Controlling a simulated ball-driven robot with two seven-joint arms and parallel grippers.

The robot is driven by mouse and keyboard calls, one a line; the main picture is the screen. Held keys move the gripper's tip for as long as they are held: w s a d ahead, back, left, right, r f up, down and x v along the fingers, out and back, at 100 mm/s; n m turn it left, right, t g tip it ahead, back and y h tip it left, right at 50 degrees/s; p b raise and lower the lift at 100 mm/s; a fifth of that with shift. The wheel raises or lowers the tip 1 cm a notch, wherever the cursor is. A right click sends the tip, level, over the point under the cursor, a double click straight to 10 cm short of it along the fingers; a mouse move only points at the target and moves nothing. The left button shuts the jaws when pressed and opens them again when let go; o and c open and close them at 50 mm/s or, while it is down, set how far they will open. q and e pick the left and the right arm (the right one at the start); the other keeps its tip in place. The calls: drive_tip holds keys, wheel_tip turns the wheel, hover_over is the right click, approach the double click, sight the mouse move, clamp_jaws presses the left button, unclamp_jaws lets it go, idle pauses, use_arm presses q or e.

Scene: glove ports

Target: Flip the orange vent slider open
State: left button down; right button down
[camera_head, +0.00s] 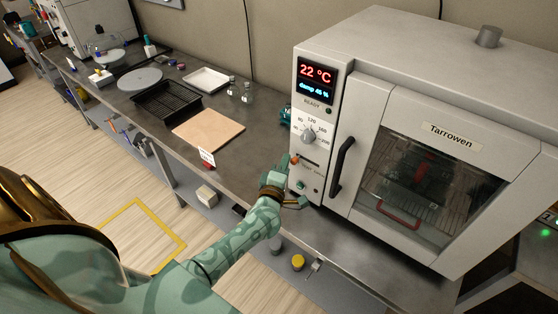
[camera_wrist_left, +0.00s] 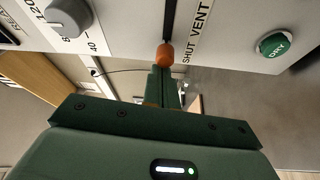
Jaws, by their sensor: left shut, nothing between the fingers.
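The orange vent slider (camera_head: 294,159) sits at the left end of its dark slot on the oven's control panel in the head view. In the left wrist view the orange knob (camera_wrist_left: 165,54) is at the slot's near end, beside the word SHUT. My left gripper (camera_head: 286,164) is at the panel, just left of the knob. In the left wrist view its shut, empty fingers (camera_wrist_left: 165,76) point at the knob and look very close to it; I cannot tell whether they touch. My right gripper is not in view.
The grey oven (camera_head: 440,130) has a closed door with a black handle (camera_head: 342,167). A temperature dial (camera_head: 308,135) and a green DRY button (camera_wrist_left: 275,44) flank the slider. On the bench, a tan board (camera_head: 208,130) and a black tray (camera_head: 167,101) lie farther left.

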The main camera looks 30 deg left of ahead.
sight(307, 159)
use_arm(q)
drive_tip(key=d, duration=0.4)
drive_tip(key=d+p, duration=0.1)
drive_tip(key=d, duration=0.1)
drive_tip(key=shift+s+d, duration=0.25)
drive_tip(key=shift+a+f, duration=0.1)
